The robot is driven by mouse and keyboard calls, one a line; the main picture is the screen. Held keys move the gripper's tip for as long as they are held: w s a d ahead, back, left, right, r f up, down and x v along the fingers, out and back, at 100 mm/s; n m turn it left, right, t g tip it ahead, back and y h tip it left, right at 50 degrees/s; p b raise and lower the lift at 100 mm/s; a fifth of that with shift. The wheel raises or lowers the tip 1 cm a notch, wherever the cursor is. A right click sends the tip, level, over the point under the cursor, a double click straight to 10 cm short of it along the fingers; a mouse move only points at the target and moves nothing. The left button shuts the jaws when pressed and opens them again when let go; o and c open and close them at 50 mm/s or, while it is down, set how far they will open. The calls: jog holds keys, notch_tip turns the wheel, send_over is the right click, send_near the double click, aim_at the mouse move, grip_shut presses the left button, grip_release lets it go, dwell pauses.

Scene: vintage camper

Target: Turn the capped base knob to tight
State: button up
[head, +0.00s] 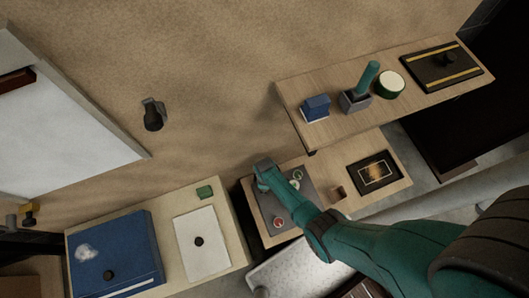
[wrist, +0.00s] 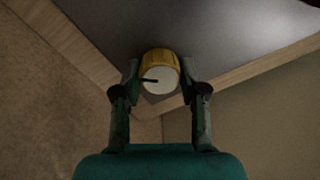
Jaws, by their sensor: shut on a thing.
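The capped base knob (wrist: 160,72) shows in the wrist view as a ribbed yellow ring with a pale round cap. A short dark pointer mark on the cap points left. My gripper (wrist: 160,80) has one finger on each side of the knob and is shut on it. The knob sits near a corner of a dark grey panel (wrist: 200,25) with a pale wooden edge. In the head view my gripper (head: 264,166) is at the upper left corner of this panel (head: 272,208), and the knob is hidden there.
The panel also bears a red button (head: 278,222) and greenish round parts (head: 296,178). A small brown block (head: 337,192) and a framed dark plate (head: 376,172) are to its right. A wooden shelf (head: 430,103) with several objects is above. A blue box (head: 115,250) lies at lower left.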

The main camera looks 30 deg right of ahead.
jog(key=o, duration=1.1)
jog(key=shift+o, duration=0.2)
notch_tip(320, 180, up, 12)
jog(key=shift+w+d, duration=0.2)
jog(key=shift+w, duration=0.05)
